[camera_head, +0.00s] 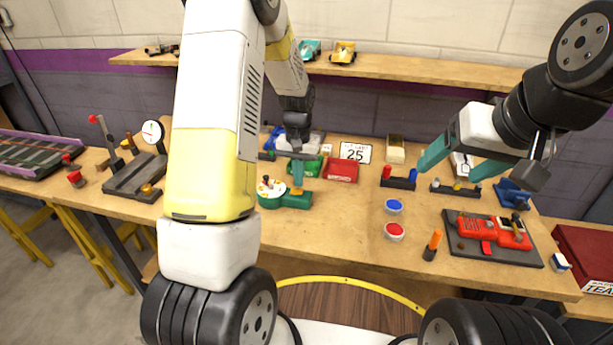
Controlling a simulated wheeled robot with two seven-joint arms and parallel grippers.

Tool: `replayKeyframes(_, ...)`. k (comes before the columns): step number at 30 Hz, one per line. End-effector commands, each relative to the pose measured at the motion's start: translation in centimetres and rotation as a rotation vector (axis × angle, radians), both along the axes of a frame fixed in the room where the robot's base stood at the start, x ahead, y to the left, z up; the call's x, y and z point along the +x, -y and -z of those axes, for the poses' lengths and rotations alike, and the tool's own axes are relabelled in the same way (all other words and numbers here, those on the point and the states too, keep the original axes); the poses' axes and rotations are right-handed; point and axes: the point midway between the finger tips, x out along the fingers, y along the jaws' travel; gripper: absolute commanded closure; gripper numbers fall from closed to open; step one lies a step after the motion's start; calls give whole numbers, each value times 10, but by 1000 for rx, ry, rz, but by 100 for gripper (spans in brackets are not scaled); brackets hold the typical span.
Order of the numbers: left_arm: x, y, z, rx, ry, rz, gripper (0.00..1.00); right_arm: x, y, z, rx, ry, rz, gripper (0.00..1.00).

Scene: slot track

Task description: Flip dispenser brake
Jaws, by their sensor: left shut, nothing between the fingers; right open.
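A green dispenser-like device (292,200) stands on the bench near the middle, with a pale round part (269,185) and small knobs on its left end. I take it for the dispenser, but which small part is its brake I cannot tell. My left gripper (297,184) is shut and empty, its teal fingers pointing down at the right part of the green device. Whether the fingertips touch it or are just above or behind it I cannot tell. My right gripper (448,174) is open and empty above the right side of the bench.
A red box (341,169) and a "25" card (355,152) stand behind the device. Blue (394,206) and red (394,231) discs lie to its right. A red car (492,234) lies on a dark mat. A gauge stand (137,175) is at left. The front middle is clear.

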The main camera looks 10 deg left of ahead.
Motion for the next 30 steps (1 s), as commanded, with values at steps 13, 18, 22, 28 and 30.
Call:
replayKeyframes(13, 0, 0, 4, 0, 0, 0, 100, 0, 0, 0, 0, 0, 0, 27)
replayKeyframes(18, 0, 0, 7, 0, -1, 0, 100, 0, 0, 0, 0, 0, 0, 27)
replayKeyframes(22, 0, 0, 9, 0, -1, 0, 100, 0, 0, 0, 0, 0, 0, 27)
replayKeyframes(28, 0, 0, 12, 0, -1, 0, 100, 0, 0, 0, 0, 0, 0, 27)
replayKeyframes(30, 0, 0, 13, 0, -1, 0, 100, 0, 0, 0, 0, 0, 0, 27)
